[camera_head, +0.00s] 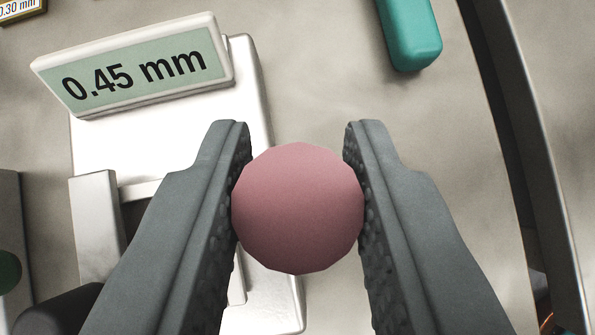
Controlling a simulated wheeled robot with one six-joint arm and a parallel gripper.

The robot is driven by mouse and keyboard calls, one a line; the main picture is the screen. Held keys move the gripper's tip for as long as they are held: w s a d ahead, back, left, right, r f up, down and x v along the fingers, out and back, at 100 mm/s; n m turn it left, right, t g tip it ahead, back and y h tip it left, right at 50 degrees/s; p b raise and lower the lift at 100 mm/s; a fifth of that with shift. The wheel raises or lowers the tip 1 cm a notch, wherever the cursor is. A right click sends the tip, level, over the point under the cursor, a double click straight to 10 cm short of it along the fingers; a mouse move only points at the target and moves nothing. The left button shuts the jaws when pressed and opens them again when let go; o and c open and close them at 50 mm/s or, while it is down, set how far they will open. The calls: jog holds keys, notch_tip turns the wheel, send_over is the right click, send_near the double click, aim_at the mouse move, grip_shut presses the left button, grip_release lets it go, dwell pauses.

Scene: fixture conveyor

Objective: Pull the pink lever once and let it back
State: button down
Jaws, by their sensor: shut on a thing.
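The pink lever's round knob (298,208) is in the middle of the camera_head view. My gripper (298,190) is shut on it, with one dark grey finger pressed to each side. The lever's shaft below the knob is hidden. Behind it lies a pale metal device (150,150) with a tilted display (135,68) that reads "0.45 mm". The device is partly covered by my left finger.
A teal block (412,35) lies at the top right. A dark curved rail (530,130) runs down the right side. A dark green knob (8,271) shows at the left edge. A label reading "0.30 mm" (18,9) is cut off at the top left corner.

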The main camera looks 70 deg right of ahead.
jog(key=c, duration=1.1)
grip_release()
jog(key=v, duration=1.7)
jog(key=shift+a, duration=0.15)
